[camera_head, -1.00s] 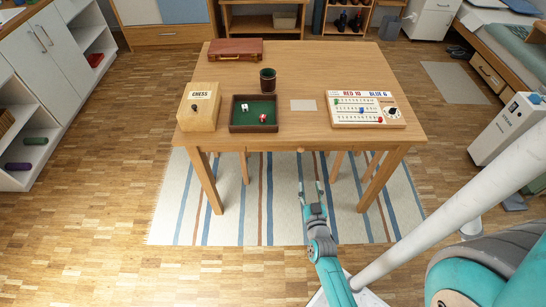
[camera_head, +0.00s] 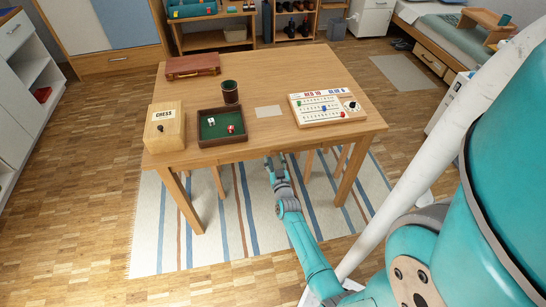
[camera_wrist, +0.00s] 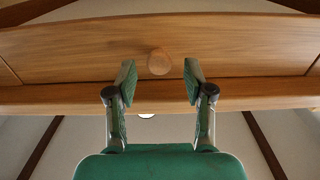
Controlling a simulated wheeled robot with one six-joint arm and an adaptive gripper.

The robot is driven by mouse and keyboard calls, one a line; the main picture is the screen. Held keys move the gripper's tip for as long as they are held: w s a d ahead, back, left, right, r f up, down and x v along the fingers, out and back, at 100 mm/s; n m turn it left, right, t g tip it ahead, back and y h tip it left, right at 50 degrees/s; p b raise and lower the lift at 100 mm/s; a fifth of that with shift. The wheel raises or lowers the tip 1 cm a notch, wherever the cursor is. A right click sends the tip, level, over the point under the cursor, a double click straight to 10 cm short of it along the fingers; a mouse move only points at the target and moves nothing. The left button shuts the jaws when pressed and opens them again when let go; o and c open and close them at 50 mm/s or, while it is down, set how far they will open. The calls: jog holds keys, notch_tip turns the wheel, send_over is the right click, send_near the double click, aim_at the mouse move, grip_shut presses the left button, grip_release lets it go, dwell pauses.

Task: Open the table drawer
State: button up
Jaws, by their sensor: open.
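The wooden table (camera_head: 300,78) stands ahead in the head view. Its drawer front (camera_wrist: 230,48) spans the wrist view, with a seam at each side, and looks closed. A round wooden knob (camera_wrist: 159,62) sticks out at its middle. My gripper (camera_wrist: 158,78) is open, with one green-padded finger on each side of the knob in the picture. I cannot tell whether the fingertips reach around the knob or stop just short of it. In the head view my gripper (camera_head: 275,160) is at the table's front edge, partly under the tabletop, and the knob is hidden.
On the tabletop are a chess box (camera_head: 165,130), a dice tray (camera_head: 222,142), a dark cup (camera_head: 230,92), a brown case (camera_head: 193,67) and a score board (camera_head: 327,120). Table legs (camera_head: 181,203) stand on both sides of my arm. A striped rug (camera_head: 215,245) lies beneath.

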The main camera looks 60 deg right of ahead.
jog(key=shift+x, duration=0.95)
grip_shut()
jog(key=shift+s, duration=0.1)
jog(key=v, duration=2.2)
grip_release()
jog(key=shift+s, duration=0.1)
